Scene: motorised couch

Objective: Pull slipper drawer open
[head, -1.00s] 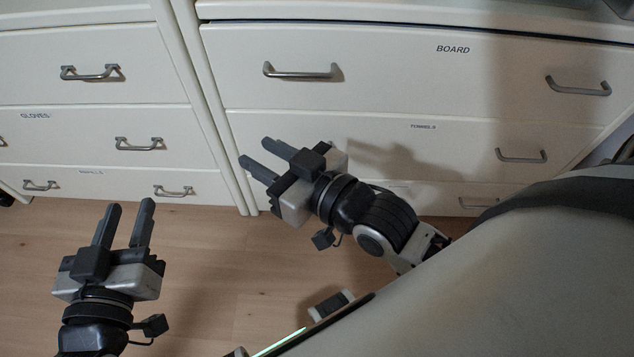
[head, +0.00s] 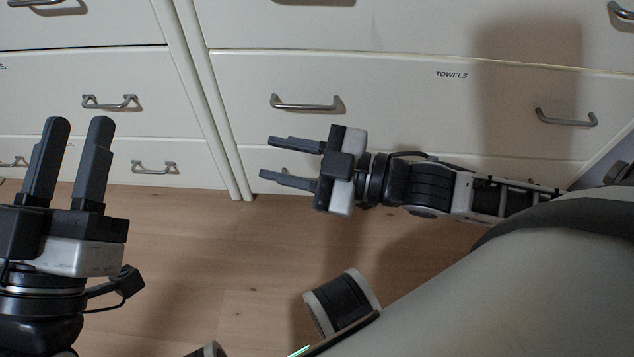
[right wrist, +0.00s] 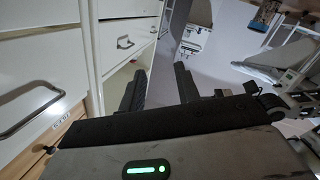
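No slipper label can be read in either current view, so I cannot tell which drawer is the slipper drawer. In the head view a towels drawer (head: 400,88) is shut, with a handle (head: 305,104) at its left and another at its right. The bottom drawer (head: 400,148) below it is shut and partly hidden by my right arm. My right gripper (head: 267,157) is open and empty, pointing left in front of it. Its spread fingers also show in the right wrist view (right wrist: 158,90). My left gripper (head: 77,122) is open and empty, pointing up towards the left drawer unit.
The left drawer unit (head: 180,110) stands beside the right one, its drawers shut; its bottom drawer has a handle (head: 153,167). In the right wrist view, drawer fronts (right wrist: 45,60) stand at the left.

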